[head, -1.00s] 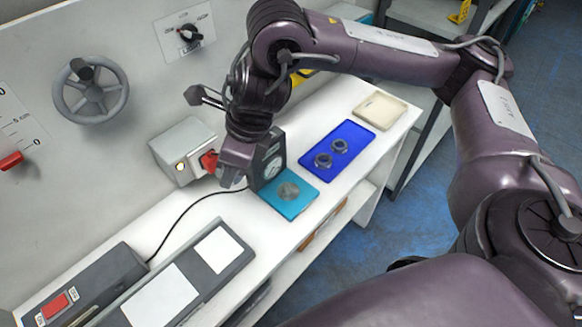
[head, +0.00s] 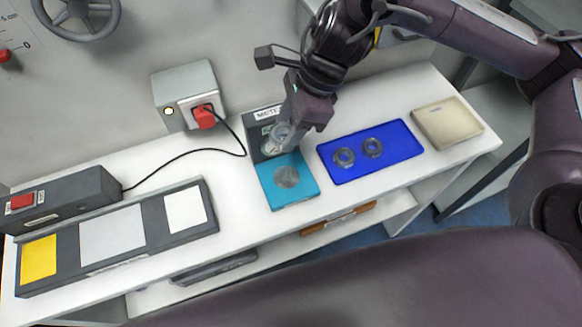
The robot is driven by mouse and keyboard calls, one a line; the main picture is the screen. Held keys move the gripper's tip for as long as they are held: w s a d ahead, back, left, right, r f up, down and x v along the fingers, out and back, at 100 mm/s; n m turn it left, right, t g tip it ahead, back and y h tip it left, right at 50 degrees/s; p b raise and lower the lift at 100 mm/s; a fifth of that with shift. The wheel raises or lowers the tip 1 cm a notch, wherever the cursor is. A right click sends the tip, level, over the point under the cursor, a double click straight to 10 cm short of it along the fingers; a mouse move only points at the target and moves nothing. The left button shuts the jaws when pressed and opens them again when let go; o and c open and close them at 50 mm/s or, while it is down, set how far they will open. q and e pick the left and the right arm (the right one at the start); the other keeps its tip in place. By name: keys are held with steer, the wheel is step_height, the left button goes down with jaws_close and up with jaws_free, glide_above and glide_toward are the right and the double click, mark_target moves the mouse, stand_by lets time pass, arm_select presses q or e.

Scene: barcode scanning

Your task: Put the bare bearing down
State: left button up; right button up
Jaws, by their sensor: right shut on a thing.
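My right gripper (head: 287,132) hangs in front of the meter (head: 261,127), above the back edge of the teal pad. It is shut on a small grey ring, the bare bearing (head: 280,130), partly hidden by the fingers and hard to separate from the meter's dial behind. The teal pad (head: 297,196) has a round grey disc (head: 286,176) in its middle. My left gripper is out of view.
A cream tray (head: 446,121) lies at the bench's right end. A dark panel with yellow, grey and white fields (head: 117,238) lies at left. White bench shows between the pads.

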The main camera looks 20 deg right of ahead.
steer(key=b, duration=0.1)
glide_above(285, 177)
steer(key=d, duration=0.1)
step_height(285, 177, down, 12)
steer(key=shift+s+d+r, duration=0.1)
steer(key=shift+s+r, duration=0.05)
steer(key=shift+r, duration=0.05)
step_height(285, 177, down, 4)
steer(key=shift+r+b, duration=0.25)
steer(key=shift+b, duration=0.25)
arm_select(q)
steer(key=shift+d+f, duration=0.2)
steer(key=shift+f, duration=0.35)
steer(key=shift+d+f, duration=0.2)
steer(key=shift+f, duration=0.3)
arm_select(e)
steer(key=shift+f+b, duration=0.2)
steer(key=shift+b, duration=0.1)
steer(key=o, duration=1.1)
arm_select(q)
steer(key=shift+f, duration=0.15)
arm_select(e)
steer(key=shift+o, duration=0.2)
steer(key=shift+r, duration=0.1)
